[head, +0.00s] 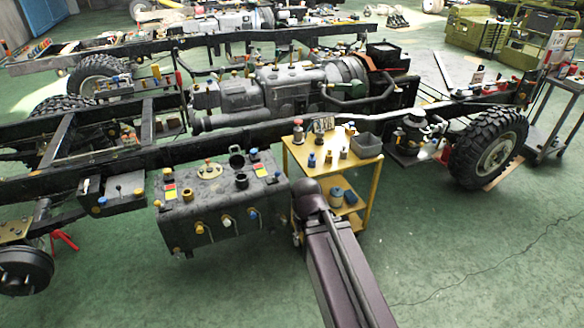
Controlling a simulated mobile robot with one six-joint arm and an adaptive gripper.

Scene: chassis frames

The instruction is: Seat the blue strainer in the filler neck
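The dark fuel tank (205,215) hangs on the near side of the chassis frame. On its top are a raised black ring-shaped part (237,158) and a short brass-rimmed neck (241,181); I cannot tell for sure which is the filler neck. A small blue piece (312,160) stands on the top of the yellow cart (296,160), right of the tank; it may be the blue strainer, but is too small to be sure. My dark arm reaches up from the bottom, between tank and cart. My gripper cannot be made out.
The cart top also holds a grey bin (366,145), a red-topped piece (298,130) and small fittings. Blue canisters (336,196) stand on its lower shelf. A chassis rail (240,140) runs behind tank and cart. A large tyre (488,148) stands right. Green floor at front right is clear.

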